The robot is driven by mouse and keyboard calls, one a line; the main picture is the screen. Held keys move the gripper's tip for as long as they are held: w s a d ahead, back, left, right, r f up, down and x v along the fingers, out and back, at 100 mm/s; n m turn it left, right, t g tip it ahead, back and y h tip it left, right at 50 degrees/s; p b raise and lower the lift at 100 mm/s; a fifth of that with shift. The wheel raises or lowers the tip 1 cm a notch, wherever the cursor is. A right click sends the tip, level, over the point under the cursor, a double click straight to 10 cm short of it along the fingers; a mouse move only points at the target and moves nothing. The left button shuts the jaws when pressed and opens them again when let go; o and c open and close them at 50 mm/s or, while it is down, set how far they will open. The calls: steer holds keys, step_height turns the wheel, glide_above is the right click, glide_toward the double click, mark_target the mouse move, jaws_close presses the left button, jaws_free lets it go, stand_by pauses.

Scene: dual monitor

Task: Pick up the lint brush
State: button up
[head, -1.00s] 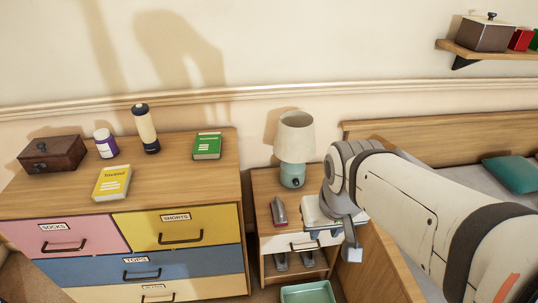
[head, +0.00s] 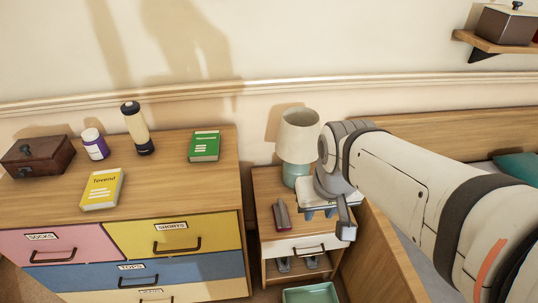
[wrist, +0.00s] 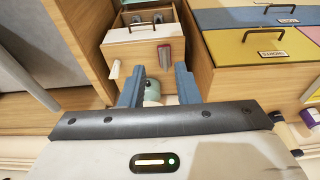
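A slim red and grey item (head: 281,216), which looks like the lint brush, lies on the left part of the nightstand top (head: 264,190). It also shows in the wrist view (wrist: 164,57), beyond the fingertips. My gripper (head: 320,212) is over the right part of the nightstand, to the right of the brush and apart from it. In the wrist view the two blue fingers (wrist: 158,86) are spread wide with nothing held between them. My gripper hides part of the nightstand's right side in the head view.
A lamp (head: 298,140) stands at the back of the nightstand, close to my gripper. A dresser (head: 150,175) with books, a wooden box and bottles stands to the left. The bed's wooden side (head: 375,260) is to the right. A teal bin (head: 310,294) is below in front.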

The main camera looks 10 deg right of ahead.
mark_target(283, 208)
steer(key=w+f+b, duration=0.8)
steer(key=w+f, duration=0.2)
steer(key=f, duration=0.2)
steer(key=w+f+t+y+b, duration=0.1)
steer(key=w+f+b, duration=0.8)
steer(key=f, duration=0.4)
steer(key=w+f+y+b, duration=0.1)
steer(key=w+f+b, duration=0.7)
steer(key=w+f, duration=0.4)
steer(key=shift+f+t+b, duration=0.3)
steer(key=shift+f+t, duration=0.1)
steer(key=shift+f, duration=0.35)
steer(key=b+x, duration=0.1)
steer(key=x, duration=0.4)
steer(key=shift+w+b, duration=0.1)
steer(key=shift+b, duration=0.2)
steer(key=shift+d+r, duration=0.1)
jaws_close()
